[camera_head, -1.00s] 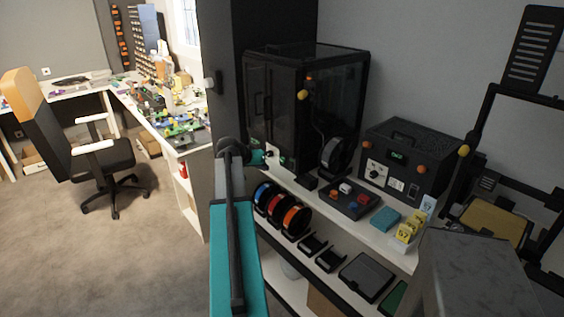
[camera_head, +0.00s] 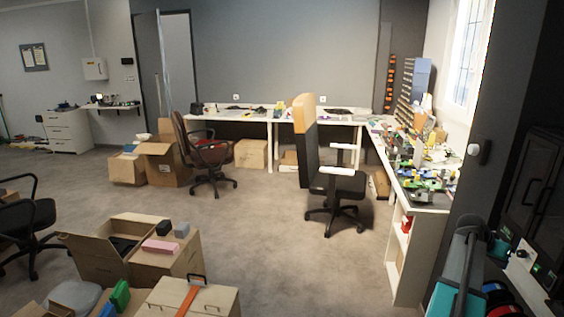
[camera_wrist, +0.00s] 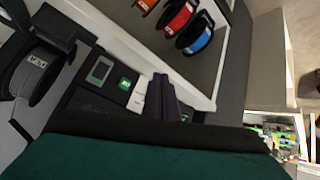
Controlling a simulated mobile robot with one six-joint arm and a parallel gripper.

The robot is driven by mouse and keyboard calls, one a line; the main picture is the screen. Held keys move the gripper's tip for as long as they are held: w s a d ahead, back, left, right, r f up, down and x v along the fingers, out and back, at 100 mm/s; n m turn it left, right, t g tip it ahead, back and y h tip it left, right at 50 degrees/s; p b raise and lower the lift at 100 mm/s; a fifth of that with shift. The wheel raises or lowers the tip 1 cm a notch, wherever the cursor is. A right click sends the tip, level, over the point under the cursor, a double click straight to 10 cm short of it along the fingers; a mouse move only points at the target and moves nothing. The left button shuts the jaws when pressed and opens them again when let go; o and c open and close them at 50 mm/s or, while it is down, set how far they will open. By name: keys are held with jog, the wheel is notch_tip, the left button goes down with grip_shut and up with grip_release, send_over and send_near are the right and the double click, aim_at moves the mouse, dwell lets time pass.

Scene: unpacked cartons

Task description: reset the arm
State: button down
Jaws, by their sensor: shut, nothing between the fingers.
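My teal arm (camera_head: 458,278) stands at the lower right of the head view, beside the dark cabinet. My gripper (camera_wrist: 163,90) shows in the wrist view as a dark narrow shape near the middle, its fingers together with nothing held. Behind it in that view is the front of a dark machine with a small display (camera_wrist: 100,68) and a green-lit switch (camera_wrist: 125,84). I cannot tell how far the fingers are from that front. A teal part with a dark edge fills the bottom of the wrist view.
The glass-doored dark cabinet (camera_head: 538,190) and shelf with spools (camera_wrist: 198,38) are close on the right. The white workbench (camera_head: 428,200) stands beyond. Open cartons (camera_head: 100,262) stand lower left. The office chair (camera_head: 335,185) is mid-room. Carpet (camera_head: 270,235) between is clear.

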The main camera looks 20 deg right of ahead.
jog(key=w+a+f+n+t+y, duration=0.15)
jog(key=w+a+f+n, duration=0.25)
jog(key=w+a+f, duration=1.25)
jog(key=w+a+f+n+y, duration=0.15)
jog(key=w+a+f, duration=0.25)
jog(key=a+f, duration=0.5)
jog(key=w+a+f+n+y, duration=0.1)
jog(key=w+a+f+n, duration=0.3)
jog(key=a, duration=0.8)
jog(key=s+a+f+n+y, duration=0.1)
jog(key=s+a+f, duration=0.2)
jog(key=a+f, duration=0.35)
jog(key=s+a+f+n+g, duration=0.1)
jog(key=s+a+f, duration=0.2)
jog(key=a, duration=0.6)
jog(key=s+a+f+n+y, duration=0.1)
jog(key=s+a+f, duration=0.35)
jog(key=a, duration=0.35)
jog(key=s+a+f+n+g+y, duration=0.1)
jog(key=s+a+f+n+g, duration=0.1)
jog(key=s+a, duration=0.5)
jog(key=s+a+f+n+g+y, duration=0.2)
jog(key=s+a, duration=0.6)
jog(key=s, duration=0.3)
jog(key=shift+s, duration=0.15)
